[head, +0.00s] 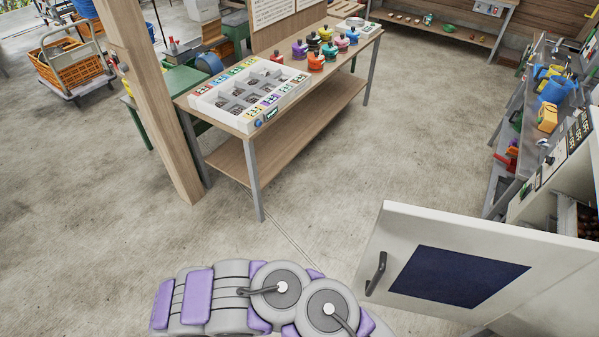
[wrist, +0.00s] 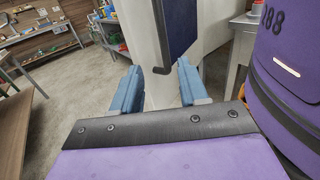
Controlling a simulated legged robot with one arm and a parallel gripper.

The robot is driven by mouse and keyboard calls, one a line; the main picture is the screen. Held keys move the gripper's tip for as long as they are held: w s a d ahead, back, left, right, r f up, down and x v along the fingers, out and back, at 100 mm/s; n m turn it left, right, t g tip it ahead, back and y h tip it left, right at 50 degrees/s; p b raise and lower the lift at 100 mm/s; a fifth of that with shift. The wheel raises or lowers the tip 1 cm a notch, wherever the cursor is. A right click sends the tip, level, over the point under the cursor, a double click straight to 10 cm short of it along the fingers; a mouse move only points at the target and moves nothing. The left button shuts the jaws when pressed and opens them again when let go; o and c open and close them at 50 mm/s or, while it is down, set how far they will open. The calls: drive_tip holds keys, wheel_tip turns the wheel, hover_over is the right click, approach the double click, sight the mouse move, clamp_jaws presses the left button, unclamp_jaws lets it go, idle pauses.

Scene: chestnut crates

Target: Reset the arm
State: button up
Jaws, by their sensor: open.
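My gripper (wrist: 159,66) shows in the wrist view as two blue fingers spread apart with nothing held between them. Beyond and between the fingers is a white cabinet door (wrist: 150,30) with a dark blue panel (wrist: 181,25) and a black handle (wrist: 161,68). How far the handle is from the fingertips I cannot tell. In the head view the same door (head: 375,240) stands open at the lower right, its handle (head: 376,274) on its left side. My arm's grey and purple links (head: 265,295) cross the bottom of the head view; the gripper itself is hidden there.
A wooden table (head: 330,75) holds a white sectioned crate (head: 240,119) and several colored bottles (head: 316,60). A wooden post (head: 150,100) stands left of it. A cluttered workbench (head: 525,130) lines the right. An orange crate (head: 75,65) sits on a cart. Concrete floor is clear at left.

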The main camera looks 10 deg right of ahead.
drive_tip(key=w+d+r+m+g+y+b, duration=0.1)
drive_tip(key=d+r+m+g+y, duration=0.2)
drive_tip(key=d+r+m+g, duration=0.35)
drive_tip(key=d+r+m+g+y+b, duration=0.1)
drive_tip(key=d+r+m+g+y, duration=0.25)
drive_tip(key=r+m, duration=0.55)
drive_tip(key=s+a+r+m+t+y+b, duration=0.3)
drive_tip(key=s+r+y, duration=0.7)
drive_tip(key=s, duration=0.4)
drive_tip(key=shift+a+r+m+t+y, duration=0.15)
drive_tip(key=shift+r+m+t+y, duration=0.15)
drive_tip(key=shift+m+t+y, duration=0.65)
drive_tip(key=shift+w+t+h, duration=0.1)
drive_tip(key=shift+t+h, duration=0.15)
drive_tip(key=shift+h, duration=0.05)
